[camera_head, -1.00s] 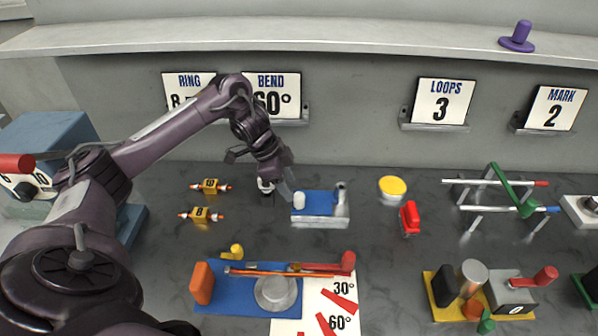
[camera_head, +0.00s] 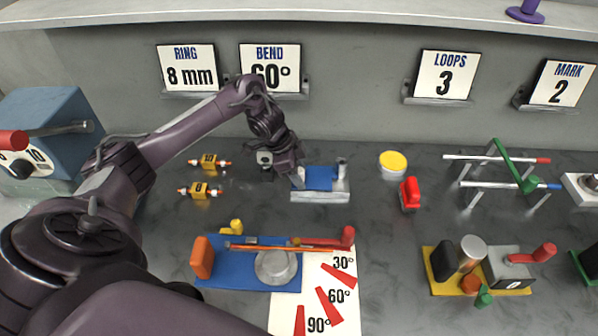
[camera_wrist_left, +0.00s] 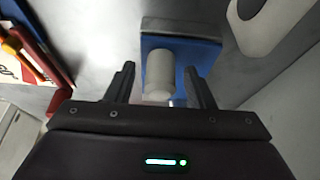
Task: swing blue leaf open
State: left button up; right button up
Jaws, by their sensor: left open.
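The blue leaf (camera_head: 319,177) lies flat on a low grey block (camera_head: 322,196) in the middle of the bench. In the left wrist view, the leaf (camera_wrist_left: 192,52) carries a white upright knob (camera_wrist_left: 158,75) near its edge. My left gripper (camera_head: 296,178) is at the left end of the block, and it hides the knob in the head view. In the left wrist view, its two open fingers (camera_wrist_left: 161,86) stand on either side of the knob, with gaps visible. I cannot tell whether the fingertips are fully down around it. My right gripper is not in view.
A yellow-topped tin (camera_head: 393,162) and a red clip-like piece (camera_head: 409,194) stand to the right. The blue bending jig (camera_head: 225,275) is in front. Bench right of the block is partly clear.

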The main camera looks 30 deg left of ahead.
pick_arm(q)
grip_shut()
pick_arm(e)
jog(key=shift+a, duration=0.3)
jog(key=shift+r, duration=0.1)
